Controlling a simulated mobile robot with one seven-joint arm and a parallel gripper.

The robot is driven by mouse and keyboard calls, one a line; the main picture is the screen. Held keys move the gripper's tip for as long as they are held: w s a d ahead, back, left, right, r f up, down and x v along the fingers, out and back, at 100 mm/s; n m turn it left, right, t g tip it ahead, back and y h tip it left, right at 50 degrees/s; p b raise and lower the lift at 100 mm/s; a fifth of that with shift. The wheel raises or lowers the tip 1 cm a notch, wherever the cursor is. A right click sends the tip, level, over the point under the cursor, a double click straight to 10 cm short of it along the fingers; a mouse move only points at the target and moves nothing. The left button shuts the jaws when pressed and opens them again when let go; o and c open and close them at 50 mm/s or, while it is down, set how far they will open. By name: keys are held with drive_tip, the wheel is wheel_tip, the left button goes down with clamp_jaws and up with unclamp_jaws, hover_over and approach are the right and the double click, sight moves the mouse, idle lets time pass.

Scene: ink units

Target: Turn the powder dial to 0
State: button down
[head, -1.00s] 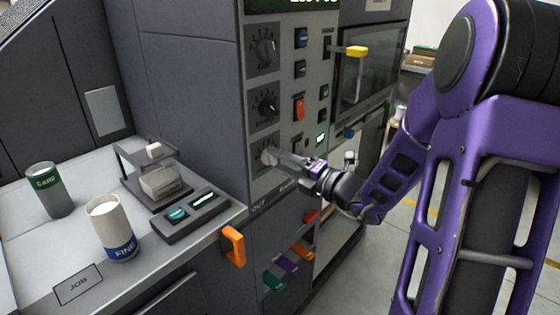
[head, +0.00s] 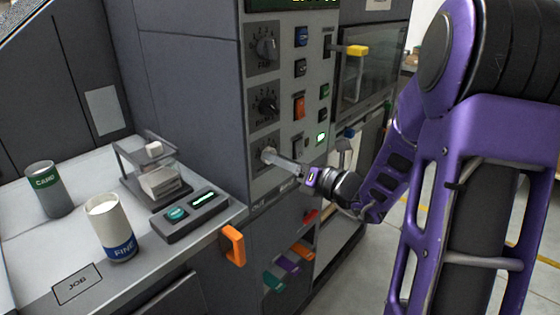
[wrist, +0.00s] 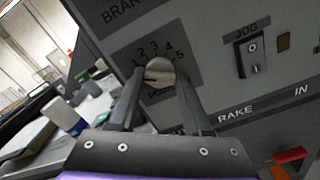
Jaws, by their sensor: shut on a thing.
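The lowest of three dials on the grey panel, a pale round knob (wrist: 160,70) on a dark plate, shows in the wrist view with the numbers 1 to 5 around its upper side. Lettering below it is partly hidden and hard to read. My gripper (head: 272,156) is shut on this knob, with one finger on each side in the wrist view. In the head view the fingers cover most of the knob. I cannot read its setting. The two other dials, upper (head: 265,46) and middle (head: 266,104), stand above it, untouched.
Buttons and switches, among them an orange one (head: 299,107), line the panel right of the dials. A counter on the left holds a green can (head: 47,190), a white-and-blue cup (head: 110,228) and a scale (head: 192,214). An orange handle (head: 232,246) juts out below my gripper.

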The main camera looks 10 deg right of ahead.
drive_tip(key=shift+n, duration=1.6)
drive_tip(key=shift+c, duration=1.7)
unclamp_jaws()
drive_tip(key=shift+s, duration=0.1)
drive_tip(key=p+v, duration=0.1)
drive_tip(key=v, duration=1.6)
drive_tip(key=shift+s+d, duration=0.1)
